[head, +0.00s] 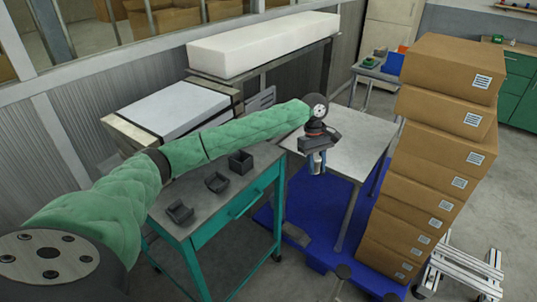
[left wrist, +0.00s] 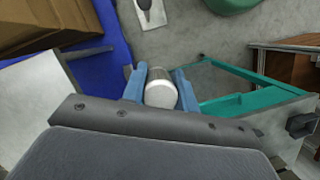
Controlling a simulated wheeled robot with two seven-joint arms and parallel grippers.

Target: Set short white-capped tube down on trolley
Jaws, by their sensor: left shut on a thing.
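My left gripper (head: 317,168) is shut on the short white-capped tube (left wrist: 160,92). In the left wrist view the tube sits between the two blue fingers, with its white cap toward the camera. In the head view the fingers mostly hide it. The gripper points down, above and to the right of the teal trolley (head: 230,185). In the left wrist view the trolley (left wrist: 285,125) lies to the right of the gripper, and grey floor shows past the tube. My right gripper is not in view.
Several small black bins (head: 218,182) stand on the trolley, leaving grey top bare between and beside them. A grey table (head: 350,145) stands right of the trolley, over a blue platform (head: 318,225). A tall stack of cardboard boxes (head: 430,150) stands farther right.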

